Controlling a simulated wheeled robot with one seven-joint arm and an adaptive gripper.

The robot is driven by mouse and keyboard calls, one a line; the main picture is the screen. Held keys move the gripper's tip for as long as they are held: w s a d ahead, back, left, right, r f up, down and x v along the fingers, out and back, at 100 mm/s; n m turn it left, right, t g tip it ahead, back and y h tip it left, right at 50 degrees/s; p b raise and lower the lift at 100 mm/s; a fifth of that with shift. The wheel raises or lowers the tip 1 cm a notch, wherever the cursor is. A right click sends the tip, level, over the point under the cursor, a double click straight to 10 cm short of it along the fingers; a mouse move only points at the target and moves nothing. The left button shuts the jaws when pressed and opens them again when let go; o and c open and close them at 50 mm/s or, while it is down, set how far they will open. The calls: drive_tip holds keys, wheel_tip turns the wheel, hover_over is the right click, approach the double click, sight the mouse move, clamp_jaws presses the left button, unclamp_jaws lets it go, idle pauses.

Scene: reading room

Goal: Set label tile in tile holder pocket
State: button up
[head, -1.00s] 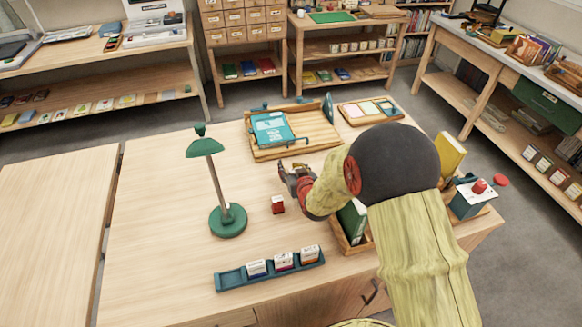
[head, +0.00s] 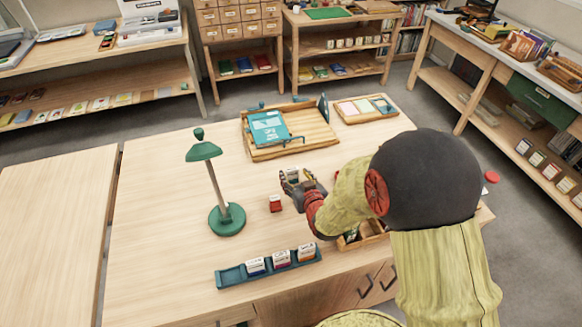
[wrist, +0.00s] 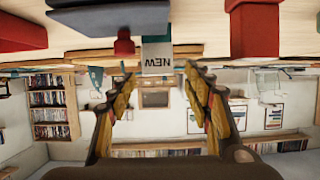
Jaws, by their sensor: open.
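A small red block with a pale top (head: 275,203), which looks like the loose label tile, stands on the table. The teal tile holder (head: 229,277) lies near the front edge. Three white-topped tiles (head: 281,258) stand in its middle and right part; its left end is bare. My gripper (head: 290,188) is open and empty, above the table just right of and beyond the red block. In the upside-down wrist view its fingers (wrist: 160,88) are spread, with a pale panel reading "NEW" (wrist: 158,65) beyond them. I cannot tell whether this is a tile.
A green lamp (head: 227,218) stands left of the red block. A wooden tray (head: 318,128) with a teal book (head: 268,128) lies at the back, beside a tray of pale cards (head: 366,108). My arm hides much of the table's right side. The left table area is clear.

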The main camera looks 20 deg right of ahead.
drive_tip(key=shift+v, duration=1.05)
drive_tip(key=shift+s+r, duration=0.15)
drive_tip(key=shift+r, duration=0.1)
drive_tip(key=s+r+g, duration=0.4)
drive_tip(key=s+r, duration=0.3)
drive_tip(key=r, duration=0.7)
drive_tip(key=s+r+g, duration=0.2)
drive_tip(key=s+r, duration=0.1)
drive_tip(key=s, duration=0.7)
drive_tip(key=s+a+r+g, duration=0.1)
drive_tip(key=s+r, duration=0.3)
drive_tip(key=s, duration=0.6)
drive_tip(key=shift+s+a+g, duration=0.3)
drive_tip(key=shift+g, duration=0.2)
drive_tip(key=shift+o, duration=0.7)
drive_tip(key=shift+r, duration=0.1)
